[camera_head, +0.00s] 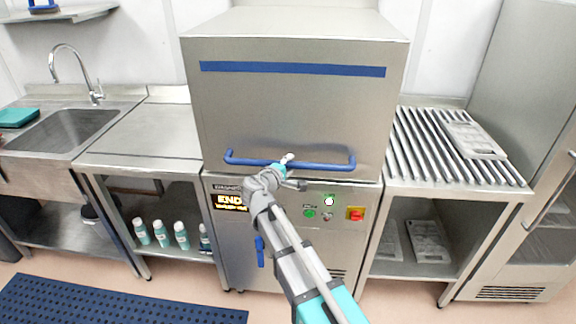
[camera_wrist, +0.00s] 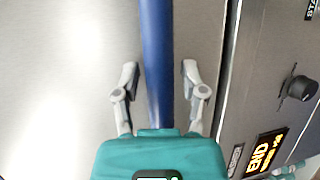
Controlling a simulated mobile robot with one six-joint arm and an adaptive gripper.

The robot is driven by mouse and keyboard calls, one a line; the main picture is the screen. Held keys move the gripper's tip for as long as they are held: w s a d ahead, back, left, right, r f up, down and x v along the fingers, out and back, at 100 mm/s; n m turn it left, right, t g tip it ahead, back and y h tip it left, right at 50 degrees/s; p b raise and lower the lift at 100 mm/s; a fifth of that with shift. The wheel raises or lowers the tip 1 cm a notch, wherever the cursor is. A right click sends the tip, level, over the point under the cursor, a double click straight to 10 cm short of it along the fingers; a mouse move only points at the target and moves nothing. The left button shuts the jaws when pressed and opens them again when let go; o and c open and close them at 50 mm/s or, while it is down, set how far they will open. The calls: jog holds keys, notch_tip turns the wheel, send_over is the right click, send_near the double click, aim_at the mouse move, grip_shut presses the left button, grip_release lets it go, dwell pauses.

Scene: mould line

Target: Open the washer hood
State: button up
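The washer hood (camera_head: 295,110) is a big steel box, down on the washer body (camera_head: 340,240). A blue bar handle (camera_head: 330,166) runs across its lower front and also shows in the wrist view (camera_wrist: 156,50). My gripper (camera_head: 287,160) is at the middle of this handle. In the wrist view its two fingers (camera_wrist: 159,78) are spread, one on each side of the bar, with a gap visible on both sides. The display (camera_head: 230,202) under the hood's left side reads END.
A sink counter (camera_head: 150,130) stands on the left. A roller table (camera_head: 425,155) with a grey tray (camera_head: 470,138) stands on the right.

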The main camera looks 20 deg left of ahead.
grip_shut()
jog(key=shift+a, duration=0.25)
jog(key=shift+d, duration=0.2)
notch_tip(320, 180, up, 40)
jog(key=p, duration=4)
jog(key=shift+r, duration=0.1)
jog(key=shift+o, duration=1.9)
grip_release()
jog(key=shift+s, duration=0.1)
